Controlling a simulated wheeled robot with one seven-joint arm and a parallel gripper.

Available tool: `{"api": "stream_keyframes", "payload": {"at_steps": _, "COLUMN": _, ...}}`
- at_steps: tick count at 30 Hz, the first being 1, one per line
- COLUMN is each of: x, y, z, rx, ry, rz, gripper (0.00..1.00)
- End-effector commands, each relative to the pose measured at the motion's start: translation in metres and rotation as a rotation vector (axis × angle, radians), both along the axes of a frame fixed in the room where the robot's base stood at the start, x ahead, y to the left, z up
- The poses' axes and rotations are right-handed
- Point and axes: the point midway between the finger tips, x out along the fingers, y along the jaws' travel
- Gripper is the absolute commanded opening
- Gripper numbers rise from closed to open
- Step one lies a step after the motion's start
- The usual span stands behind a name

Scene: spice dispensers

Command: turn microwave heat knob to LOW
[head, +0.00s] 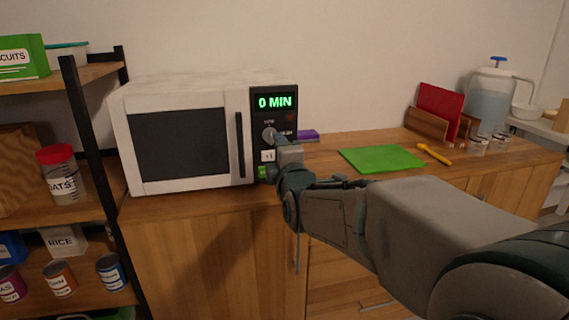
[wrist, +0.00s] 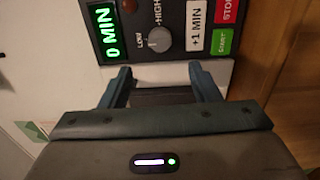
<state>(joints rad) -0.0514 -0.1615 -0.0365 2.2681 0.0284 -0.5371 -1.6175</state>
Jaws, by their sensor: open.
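The white microwave (head: 180,90) stands on the wooden counter, with a black control panel (head: 289,103) at its right side. Its display (head: 275,102) reads 0 MIN in green. The round grey heat knob (head: 268,133) is below the display; it also shows in the wrist view (wrist: 160,39), with LOW and HIGH printed beside it. I cannot tell surely where the knob points. My gripper (wrist: 160,75) is open and empty, its two fingers facing the panel, with the knob ahead, between their lines and apart from them. In the head view my wrist hides the fingers.
Below the knob are a white +1 MIN button (wrist: 198,26), a green START button (wrist: 222,41) and a red STOP button (wrist: 228,11). A green board (head: 380,159) lies on the counter to the right. A shelf with cans and jars stands at the left.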

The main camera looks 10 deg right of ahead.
Motion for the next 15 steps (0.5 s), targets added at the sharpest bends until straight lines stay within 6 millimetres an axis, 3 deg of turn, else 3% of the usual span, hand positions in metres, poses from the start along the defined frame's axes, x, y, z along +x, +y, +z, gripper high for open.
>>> {"api": "stream_keyframes", "payload": {"at_steps": 6, "x": -0.033, "y": -0.001, "z": 0.001, "rx": 0.0, "ry": -0.001, "rz": -0.001, "gripper": 0.56}}
{"api": "stream_keyframes", "payload": {"at_steps": 15, "x": -0.05, "y": 0.0, "z": 0.0, "rx": 0.0, "ry": 0.0, "rz": 0.0, "gripper": 0.56}}
